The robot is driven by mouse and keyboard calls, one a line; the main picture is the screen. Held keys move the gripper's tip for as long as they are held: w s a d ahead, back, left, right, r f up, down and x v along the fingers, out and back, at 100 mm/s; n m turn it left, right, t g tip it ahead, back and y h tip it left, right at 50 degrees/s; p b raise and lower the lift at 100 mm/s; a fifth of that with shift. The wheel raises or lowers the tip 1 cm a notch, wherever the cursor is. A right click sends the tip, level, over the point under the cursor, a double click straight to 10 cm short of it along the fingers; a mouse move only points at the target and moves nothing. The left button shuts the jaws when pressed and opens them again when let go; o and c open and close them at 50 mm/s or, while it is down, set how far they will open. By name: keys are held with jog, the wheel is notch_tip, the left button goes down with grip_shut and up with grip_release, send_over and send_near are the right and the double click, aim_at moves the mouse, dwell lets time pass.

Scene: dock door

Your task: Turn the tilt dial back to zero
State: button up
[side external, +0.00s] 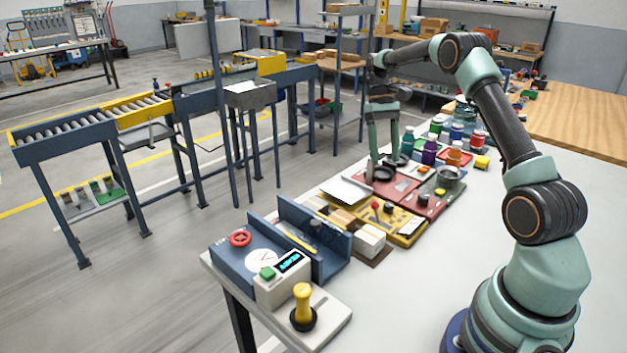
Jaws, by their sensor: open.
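A control unit (281,290) stands at the near left corner of the white table. It has a lit display (289,261), a green button (267,273) and a yellow lever (303,303) in a black collar. Behind it, on a blue housing, are a white round dial face (261,259) and a red ring-shaped knob (240,238). I cannot tell which of them is the tilt dial, and the markings are too small to read. My gripper (384,168) is open and points down over the red trays, well away from the control unit. Nothing shows between its fingers.
Blue upright plates (313,238) stand beside the housing. The table's near middle is clear. A roller conveyor (90,121) stands beyond.

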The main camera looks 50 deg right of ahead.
aim_at(390, 203)
jog(key=s+f+m, duration=0.1)
jog(key=f, duration=0.2)
jog(key=s+a+f+m, duration=0.1)
jog(key=f, duration=0.3)
jog(key=s+a+f+m, duration=0.1)
jog(key=s+f, duration=0.1)
jog(key=f, duration=0.2)
jog(key=shift+a+f+m, duration=0.1)
jog(key=shift+m, duration=0.3)
grip_shut()
